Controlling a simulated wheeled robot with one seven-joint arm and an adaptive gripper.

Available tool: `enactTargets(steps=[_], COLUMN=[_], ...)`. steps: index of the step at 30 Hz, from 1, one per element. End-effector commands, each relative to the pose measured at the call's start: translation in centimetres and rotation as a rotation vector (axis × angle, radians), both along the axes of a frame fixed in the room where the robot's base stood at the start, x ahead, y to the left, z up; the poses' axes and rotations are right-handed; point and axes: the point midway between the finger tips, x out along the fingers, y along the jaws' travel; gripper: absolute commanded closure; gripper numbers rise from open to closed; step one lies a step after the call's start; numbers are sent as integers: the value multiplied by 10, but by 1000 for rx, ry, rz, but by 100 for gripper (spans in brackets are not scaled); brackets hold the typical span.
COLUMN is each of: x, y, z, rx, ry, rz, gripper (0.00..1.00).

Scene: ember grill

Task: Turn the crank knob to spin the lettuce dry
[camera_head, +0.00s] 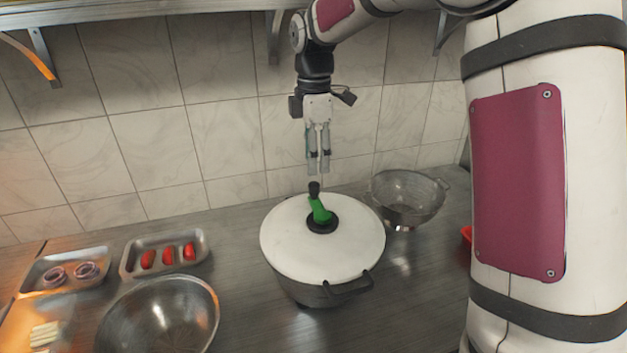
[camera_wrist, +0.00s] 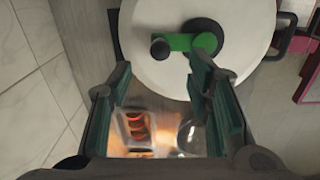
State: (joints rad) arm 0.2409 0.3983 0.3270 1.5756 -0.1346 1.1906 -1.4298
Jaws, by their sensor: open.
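The salad spinner has a round white lid (camera_head: 290,245) on a dark pot with side handles. On the lid is a green crank (camera_head: 319,211) with a black hub and an upright black knob (camera_head: 314,188) at its far end. My gripper (camera_head: 318,170) points down above the knob, apart from it. In the wrist view my gripper (camera_wrist: 165,88) has its fingers spread with nothing between them. There, the knob (camera_wrist: 160,48) and green crank (camera_wrist: 180,42) lie beyond the fingertips, near the top. The lettuce is hidden under the lid.
A metal colander (camera_head: 408,198) stands right of the spinner, close to the wall. A steel bowl (camera_head: 160,315), a tray of red pieces (camera_head: 130,262) and a tray of onion rings (camera_head: 35,275) are at left. A shelf (camera_head: 150,12) hangs above.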

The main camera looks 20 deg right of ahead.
Motion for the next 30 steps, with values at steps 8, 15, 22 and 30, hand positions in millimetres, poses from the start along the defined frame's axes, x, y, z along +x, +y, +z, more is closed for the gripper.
enactTargets(steps=[8, 15, 22, 30], x=[-1, 0, 0, 0], y=[0, 0, 0, 0], z=[-49, -74, -81, -80], rx=[0, 0, 0, 0], ry=[3, 0, -1, -1], rz=[-1, -1, -1, -1], gripper=[54, 54, 54, 77])
